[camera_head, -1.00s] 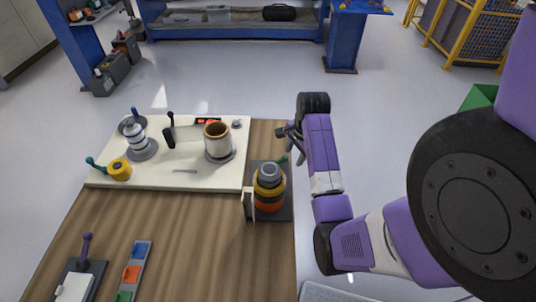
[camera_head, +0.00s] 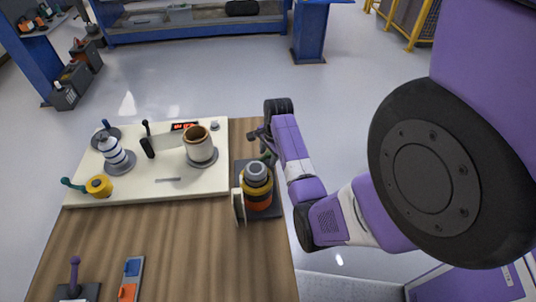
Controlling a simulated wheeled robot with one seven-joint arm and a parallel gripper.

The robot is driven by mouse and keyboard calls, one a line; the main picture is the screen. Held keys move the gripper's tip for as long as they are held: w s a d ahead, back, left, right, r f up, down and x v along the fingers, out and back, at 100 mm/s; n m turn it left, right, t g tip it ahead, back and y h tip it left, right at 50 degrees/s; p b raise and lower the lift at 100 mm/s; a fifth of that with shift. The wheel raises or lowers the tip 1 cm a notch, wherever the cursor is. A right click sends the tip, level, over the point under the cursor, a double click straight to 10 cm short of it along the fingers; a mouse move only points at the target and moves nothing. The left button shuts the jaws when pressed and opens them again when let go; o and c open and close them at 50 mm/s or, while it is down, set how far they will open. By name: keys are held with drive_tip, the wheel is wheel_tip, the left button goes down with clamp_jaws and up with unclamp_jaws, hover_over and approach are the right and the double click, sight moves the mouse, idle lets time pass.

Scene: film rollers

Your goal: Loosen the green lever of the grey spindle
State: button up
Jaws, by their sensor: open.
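A short green lever (camera_head: 267,157) shows just behind a grey-topped round stack (camera_head: 257,171) with yellow and orange bands on a dark plate at the worktop's right edge. Much of this lever is hidden by the stack. A second, teal-green lever (camera_head: 72,185) sticks out left from a yellow hub (camera_head: 98,186) at the panel's front left. My gripper (camera_head: 256,137) is open and seems empty, beyond the grey-topped stack and close to its green lever. I cannot tell whether it touches the lever.
A cream panel (camera_head: 205,182) carries a brown-rimmed cup (camera_head: 199,147), a white striped roller (camera_head: 113,155) and a black lever (camera_head: 147,140). The wooden worktop (camera_head: 170,235) between is clear.

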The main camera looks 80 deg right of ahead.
clamp_jaws()
idle(1.4)
